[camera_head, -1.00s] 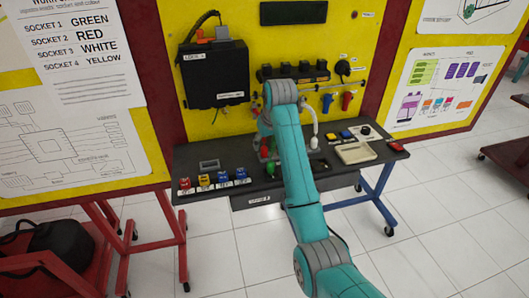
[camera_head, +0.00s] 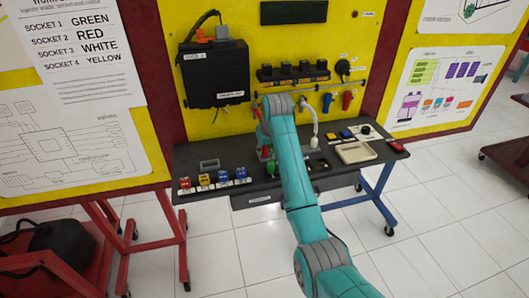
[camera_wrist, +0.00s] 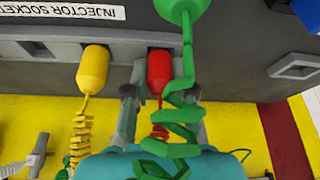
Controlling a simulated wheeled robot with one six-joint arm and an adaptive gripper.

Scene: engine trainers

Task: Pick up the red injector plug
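In the wrist view the red injector plug (camera_wrist: 159,70) has its top at the dark socket strip, with a red coiled cable below it. My gripper (camera_wrist: 159,82) has one grey finger on each side of the plug, very close to it. The green plug (camera_wrist: 182,8) and its coiled green cable are nearer the camera and partly hide the right finger, so I cannot tell whether both fingers touch the red plug. The yellow plug (camera_wrist: 93,68) hangs just left. In the head view my arm covers the gripper; the green plug (camera_head: 271,168) shows beside my arm.
The dark bench (camera_head: 210,154) carries several small coloured blocks at its left and a beige tray (camera_head: 356,152) at its right. A white plug (camera_head: 314,142) hangs right of my arm. A black control box (camera_head: 215,75) is on the yellow panel behind.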

